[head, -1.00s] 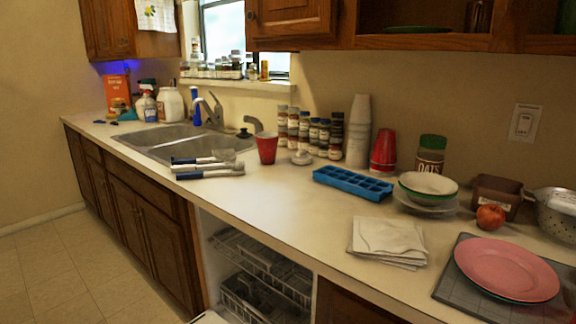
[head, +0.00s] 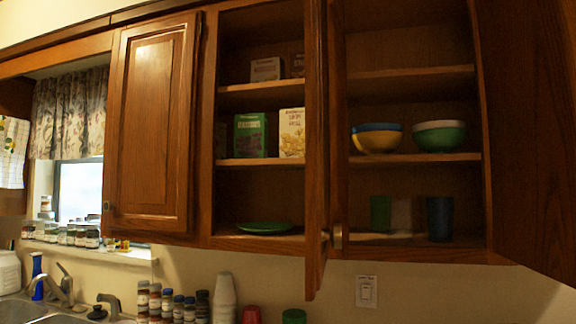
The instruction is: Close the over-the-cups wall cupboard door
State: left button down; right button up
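The wooden wall cupboard (head: 400,244) stands open in the head view. One door (head: 315,130) in its middle is swung out toward me and shows nearly edge-on, with a metal knob (head: 337,237) near its bottom. Another door (head: 535,120) stands open at the far right and runs out of the frame. Cups (head: 440,218) stand on the bottom shelf of the right section. A white stack of cups (head: 225,298) stands below on the counter, partly cut off. Neither of my grippers is in view.
A cupboard door (head: 155,130) at the left is shut. The open shelves hold boxes (head: 250,135), bowls (head: 438,136) and a green plate (head: 264,227). Spice jars (head: 155,300) and the faucet (head: 65,285) are below. A wall switch (head: 366,291) is under the cupboard.

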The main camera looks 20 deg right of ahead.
aim_at(319, 235)
jog(key=k+z, duration=0.15)
jog(key=z, duration=0.2)
jog(key=k+z, duration=0.15)
jog(key=z, duration=0.25)
